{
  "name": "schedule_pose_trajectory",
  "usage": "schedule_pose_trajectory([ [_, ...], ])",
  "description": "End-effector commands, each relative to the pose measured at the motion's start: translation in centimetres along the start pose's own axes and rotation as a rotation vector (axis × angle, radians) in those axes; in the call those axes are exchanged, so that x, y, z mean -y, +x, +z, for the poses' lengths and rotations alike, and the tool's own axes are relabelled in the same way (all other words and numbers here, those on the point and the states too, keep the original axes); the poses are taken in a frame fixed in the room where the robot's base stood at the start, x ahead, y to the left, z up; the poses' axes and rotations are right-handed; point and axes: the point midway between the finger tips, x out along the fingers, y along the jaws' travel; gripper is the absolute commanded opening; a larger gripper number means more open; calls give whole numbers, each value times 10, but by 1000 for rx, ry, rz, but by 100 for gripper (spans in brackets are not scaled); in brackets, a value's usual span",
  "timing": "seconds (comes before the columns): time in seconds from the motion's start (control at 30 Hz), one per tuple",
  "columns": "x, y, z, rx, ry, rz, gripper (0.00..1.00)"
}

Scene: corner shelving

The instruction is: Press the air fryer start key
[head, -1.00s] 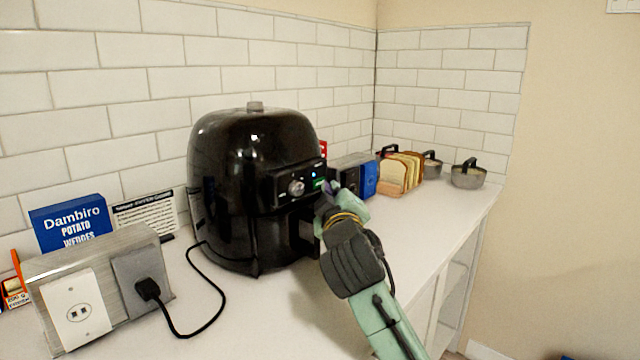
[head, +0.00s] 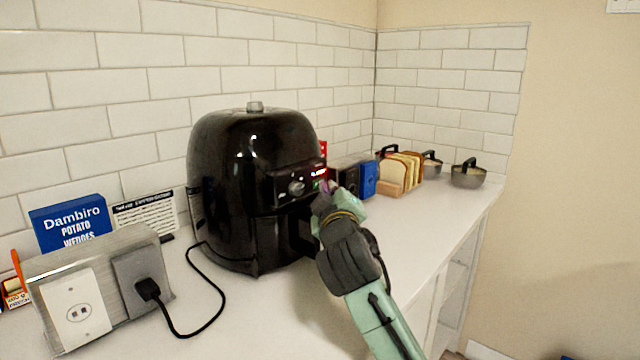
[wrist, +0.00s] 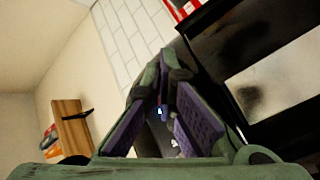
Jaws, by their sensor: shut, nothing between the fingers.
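The black air fryer (head: 250,180) stands upright on the white counter. Its front panel has a silver knob (head: 297,188), a lit red display (head: 319,173) and a small green light beside the knob. My gripper (head: 327,188) is at the right end of that panel, its tips at or very near it; I cannot tell whether they touch. The start key is not clearly visible and may be hidden by the fingers. In the wrist view my gripper (wrist: 162,88) has its purple-padded fingers meeting at the tips, with nothing held, and the dark fryer front fills the right side.
A grey outlet box (head: 95,285) with the plugged black cord stands at left, near a blue Dambiro box (head: 70,225). Right of the fryer are a blue item (head: 368,180), sliced bread (head: 398,170) and lidded pots (head: 468,176). The right front counter is clear.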

Motion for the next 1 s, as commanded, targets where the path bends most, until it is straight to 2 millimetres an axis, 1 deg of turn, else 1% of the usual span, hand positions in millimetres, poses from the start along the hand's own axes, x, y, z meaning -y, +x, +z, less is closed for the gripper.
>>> schedule_pose_trajectory([
  [0.23, -1, -1, 1, 0, 0, -1, 0],
  [0.5, -7, -10, 8, 0, 1, 1, 0],
  [0.83, -8, -11, 8, 0, 1, 0, 0],
  [1.0, -15, -20, 16, 1, 1, 1, 0],
])
